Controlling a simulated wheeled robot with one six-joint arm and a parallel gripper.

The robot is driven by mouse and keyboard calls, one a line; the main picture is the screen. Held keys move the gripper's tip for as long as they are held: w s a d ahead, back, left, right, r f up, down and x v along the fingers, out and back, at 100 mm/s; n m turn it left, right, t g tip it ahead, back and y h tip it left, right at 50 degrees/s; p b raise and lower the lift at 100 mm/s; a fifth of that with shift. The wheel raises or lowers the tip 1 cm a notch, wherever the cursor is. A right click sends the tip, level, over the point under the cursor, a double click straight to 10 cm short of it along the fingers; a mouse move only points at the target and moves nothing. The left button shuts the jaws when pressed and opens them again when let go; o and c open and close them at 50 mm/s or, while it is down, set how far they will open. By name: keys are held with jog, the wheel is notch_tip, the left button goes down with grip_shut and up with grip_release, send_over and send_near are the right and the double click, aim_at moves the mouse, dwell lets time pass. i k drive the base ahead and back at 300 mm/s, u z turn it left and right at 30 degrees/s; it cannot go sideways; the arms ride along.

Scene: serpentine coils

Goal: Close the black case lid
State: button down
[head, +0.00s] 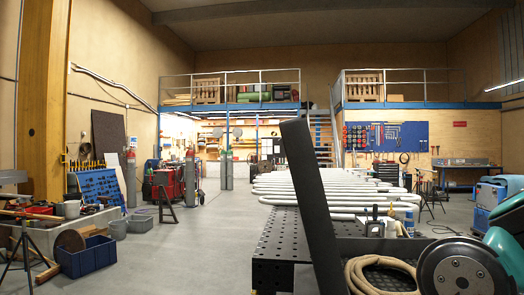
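The black case lid (312,200) stands open as a tall dark panel, nearly upright, its top leaning a little to the left. Its lower end runs down beside the left side of the black case (388,246), at the bottom of the head view. A tan coiled hose or rope (362,268) lies in or over the case. The bottom of the case is cut off by the picture edge. My gripper is not in view; only a teal and dark part of what looks like my arm shows at the lower right, close to the case.
A black perforated table (285,246) lies left of and behind the lid. White serpentine pipes (340,190) rest beyond it, and small bottles and cans (390,228) stand just behind the case. The floor (190,245) between is clear.

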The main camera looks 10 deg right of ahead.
aim_at(309, 188)
jog(key=u, duration=1.75)
jog(key=i, duration=2.95)
jog(key=z, duration=2.45)
